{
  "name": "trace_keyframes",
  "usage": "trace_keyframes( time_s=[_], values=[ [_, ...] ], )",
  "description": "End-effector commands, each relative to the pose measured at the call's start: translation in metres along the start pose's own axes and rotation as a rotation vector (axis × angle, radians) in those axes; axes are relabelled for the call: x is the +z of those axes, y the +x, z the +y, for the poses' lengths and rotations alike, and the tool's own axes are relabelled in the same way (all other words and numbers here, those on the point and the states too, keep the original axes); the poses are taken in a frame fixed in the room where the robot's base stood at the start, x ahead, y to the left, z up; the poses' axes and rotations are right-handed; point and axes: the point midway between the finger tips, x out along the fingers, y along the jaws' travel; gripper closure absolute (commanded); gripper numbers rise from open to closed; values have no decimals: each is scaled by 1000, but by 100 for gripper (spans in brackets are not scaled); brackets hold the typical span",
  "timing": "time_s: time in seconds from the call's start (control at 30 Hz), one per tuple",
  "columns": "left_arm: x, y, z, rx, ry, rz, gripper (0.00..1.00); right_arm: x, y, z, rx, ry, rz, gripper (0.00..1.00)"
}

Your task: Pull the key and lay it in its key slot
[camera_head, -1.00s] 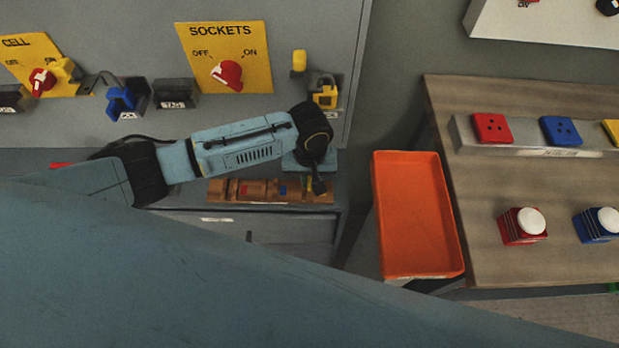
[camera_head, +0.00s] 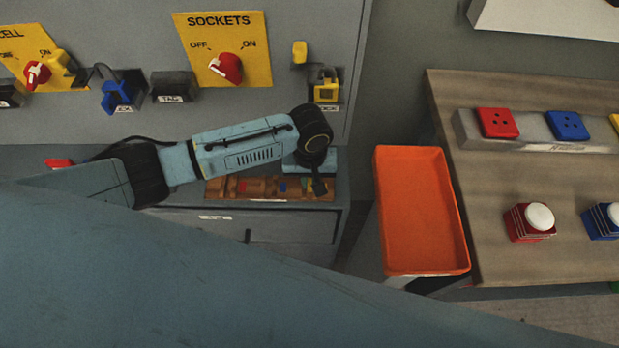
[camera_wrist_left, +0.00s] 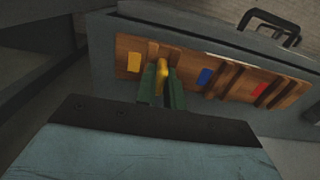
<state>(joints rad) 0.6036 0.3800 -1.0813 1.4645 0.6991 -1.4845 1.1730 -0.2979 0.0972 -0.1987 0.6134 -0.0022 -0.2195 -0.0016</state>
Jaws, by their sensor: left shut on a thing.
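My left gripper (camera_head: 319,187) is at the right end of the wooden key board (camera_head: 222,189), which lies on a grey ledge below the sockets panel. In the left wrist view its green fingers (camera_wrist_left: 161,84) are shut on a yellow key (camera_wrist_left: 163,75). The key is at the board (camera_wrist_left: 218,80), just beside the yellow mark (camera_wrist_left: 134,62). I cannot tell whether it touches the board or sits in a slot. Blue (camera_wrist_left: 205,76) and red (camera_wrist_left: 258,90) marks show farther along. The head view hides the key behind the gripper. My right gripper is not in view.
The yellow sockets panel (camera_head: 240,80) has a red switch (camera_head: 226,68). Blue (camera_head: 117,95) and yellow (camera_head: 326,90) padlock-like parts hang on the cabinet. An orange tray (camera_head: 420,215) stands right of the ledge, beside a wooden table (camera_head: 475,190).

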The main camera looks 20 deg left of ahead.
Motion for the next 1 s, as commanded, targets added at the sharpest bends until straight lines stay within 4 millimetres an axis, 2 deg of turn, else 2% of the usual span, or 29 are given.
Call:
trace_keyframes(
  time_s=[0.03,0.2,0.23,0.7,0.87,1.0],
  values=[
    [2,4,-1,-1,0,-2,89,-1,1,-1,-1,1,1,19],
    [2,5,-2,-5,-1,-3,66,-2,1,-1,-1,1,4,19],
    [2,5,-2,-6,-1,-4,65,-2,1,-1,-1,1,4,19],
    [3,6,-8,-21,-2,-7,65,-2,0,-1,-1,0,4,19],
    [2,-12,-5,-14,-2,-6,65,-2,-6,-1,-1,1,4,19],
    [2,-45,-1,-4,1,-2,65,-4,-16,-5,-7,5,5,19]
  ],
)
